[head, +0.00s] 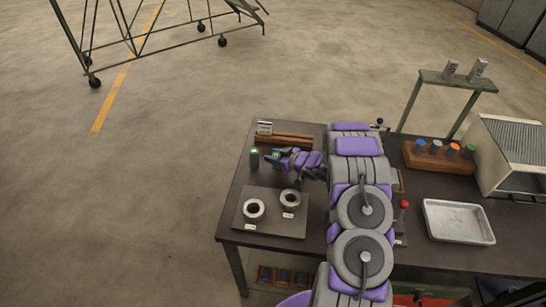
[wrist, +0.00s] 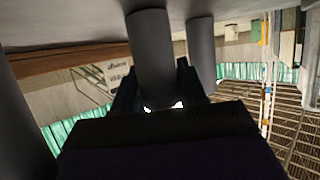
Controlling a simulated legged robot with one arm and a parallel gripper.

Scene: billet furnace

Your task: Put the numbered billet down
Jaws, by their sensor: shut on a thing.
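My gripper (head: 276,156) is over the left part of the dark workbench, reaching left from my arm. It is shut on a small dark billet with a greenish top, partly hidden by the fingers. A second dark billet with a green top (head: 254,158) stands upright just left of the gripper. In the wrist view, a grey cylinder (wrist: 150,55) shows between the dark fingers, and another grey cylinder (wrist: 201,50) is to its right. No number is readable. I cannot tell whether the held billet touches the bench.
A wooden strip (head: 285,138) with a label card (head: 264,128) lies behind the gripper. A plate (head: 262,224) bearing two metal rings is in front. To the right are a block of several coloured-top billets (head: 440,160), a metal tray (head: 458,223) and a red-knobbed lever (head: 403,205).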

